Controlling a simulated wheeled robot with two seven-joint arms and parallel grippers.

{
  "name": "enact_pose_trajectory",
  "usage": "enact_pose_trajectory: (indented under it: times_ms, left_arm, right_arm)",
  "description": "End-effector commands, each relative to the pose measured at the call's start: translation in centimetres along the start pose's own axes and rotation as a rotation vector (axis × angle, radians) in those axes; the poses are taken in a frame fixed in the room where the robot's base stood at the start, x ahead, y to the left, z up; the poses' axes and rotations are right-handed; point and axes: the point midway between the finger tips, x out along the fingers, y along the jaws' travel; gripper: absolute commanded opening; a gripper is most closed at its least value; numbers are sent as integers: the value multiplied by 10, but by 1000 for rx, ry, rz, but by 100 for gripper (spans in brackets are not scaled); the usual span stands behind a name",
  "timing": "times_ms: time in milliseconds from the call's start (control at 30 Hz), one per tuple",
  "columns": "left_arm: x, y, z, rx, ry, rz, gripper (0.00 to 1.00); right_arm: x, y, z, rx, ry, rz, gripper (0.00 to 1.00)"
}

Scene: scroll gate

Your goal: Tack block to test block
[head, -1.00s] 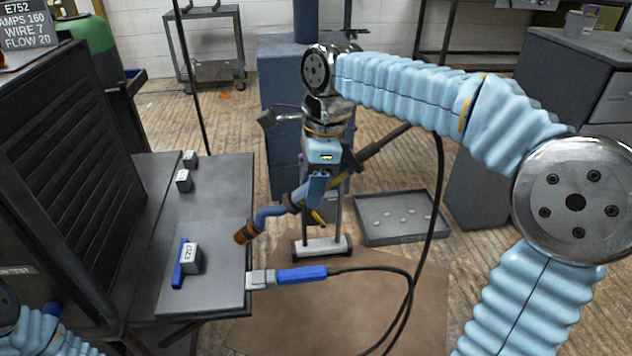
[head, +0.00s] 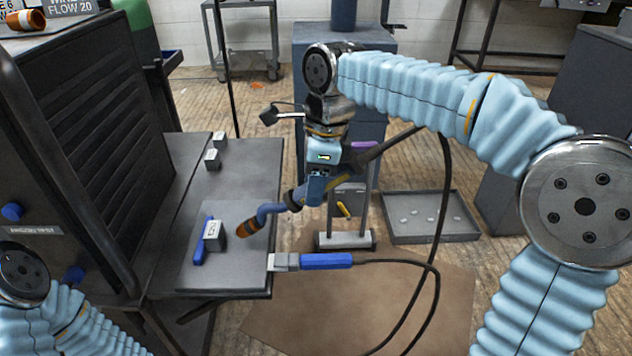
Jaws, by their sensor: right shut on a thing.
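The test block (head: 214,236), a small grey block with a printed label, stands on the flat plate (head: 240,270) of the bench. A blue bar (head: 201,243) lies along its left side; I cannot tell whether they touch. The fingertips are partly hidden. My left arm shows at the lower left; its gripper is not in view.
Two small grey blocks (head: 212,158) (head: 220,140) stand farther back on the bench. A blue-handled clamp (head: 325,261) grips the plate's right edge, its cable trailing right. A slatted dark panel (head: 90,140) stands left. A grey tray (head: 430,230) lies on the floor at right.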

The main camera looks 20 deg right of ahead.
Motion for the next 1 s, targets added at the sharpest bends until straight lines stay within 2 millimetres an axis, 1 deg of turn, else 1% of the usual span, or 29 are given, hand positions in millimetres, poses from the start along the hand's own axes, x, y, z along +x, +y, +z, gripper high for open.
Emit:
enact_pose_trajectory:
  times_ms: [33, 200, 233, 667, 1000]
  left_arm:
    - [0, 0, 0, 0, 0, 0, 0]
    - [0, 0, 0, 0, 0, 0, 0]
    - [0, 0, 0, 0, 0, 0, 0]
    - [-4, 2, 0, 0, 0, 0, 0]
    - [-5, 2, 0, 0, 0, 0, 0]
  right_arm:
    - [-1, 0, 0, 0, -1, -1, 30]
    - [-1, 0, 0, 0, -1, -2, 4]
    - [-1, 0, 0, 0, -1, -2, 0]
    - [1, 0, 6, -1, -2, -2, 0]
    - [1, 0, 7, 0, -1, -2, 0]
